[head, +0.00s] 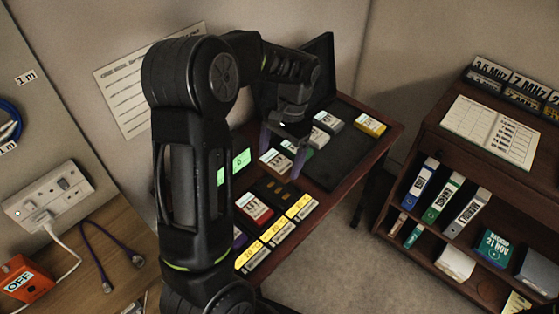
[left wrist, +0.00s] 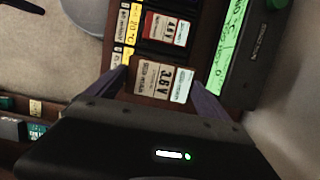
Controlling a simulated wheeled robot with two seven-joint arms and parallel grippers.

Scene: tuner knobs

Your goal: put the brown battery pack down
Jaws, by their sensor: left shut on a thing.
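The brown battery pack (left wrist: 160,82), with a "3.6 V" label and a pale end, sits between the two fingers of my left gripper (left wrist: 163,88) in the left wrist view. In the head view my left gripper (head: 282,150) points down over the desk, shut on the pack (head: 276,161), which is partly hidden by the fingers. An empty dark bay with brass contacts (head: 278,188) lies just in front of it. Whether the pack touches the surface below cannot be told. My right gripper is not in view.
A red pack (head: 256,208) sits near yellow temperature labels (head: 271,233). A shelf with binders (head: 443,197) is at right.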

